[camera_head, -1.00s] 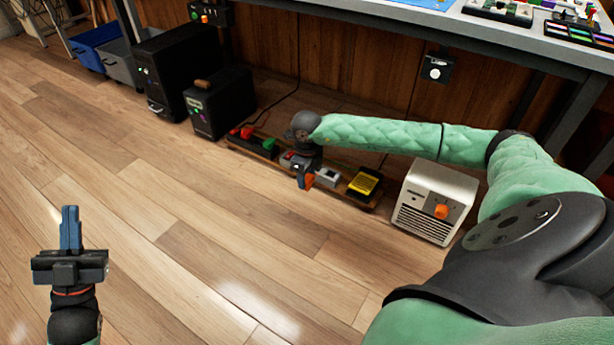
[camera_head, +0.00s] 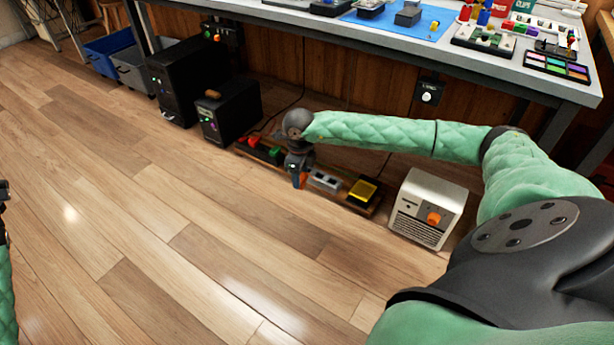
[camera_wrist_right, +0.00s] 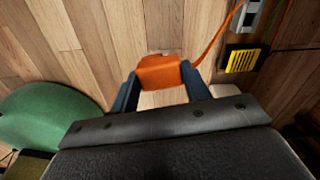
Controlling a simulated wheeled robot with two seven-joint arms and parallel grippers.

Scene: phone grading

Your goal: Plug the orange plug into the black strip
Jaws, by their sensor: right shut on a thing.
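My right gripper (camera_head: 297,172) points down over the front edge of the wooden board on the floor. In the right wrist view, its blue fingers (camera_wrist_right: 160,90) are shut on the orange plug (camera_wrist_right: 160,72). An orange cord runs from the plug toward the upper right. In the head view only a small orange patch of the plug (camera_head: 303,180) shows. A dark strip (camera_head: 267,152) with red and green pieces lies on the board left of the gripper. My arm partly hides its right end. My left gripper (camera_head: 3,197) is cut off at the left edge.
A grey socket block (camera_head: 324,180) and a yellow block (camera_head: 363,191) sit on the wooden board right of the gripper. A white heater-like box (camera_head: 428,208) stands at its right end. Two black boxes (camera_head: 228,115) (camera_head: 176,80) stand behind left. The workbench (camera_head: 480,60) overhangs. Front floor is clear.

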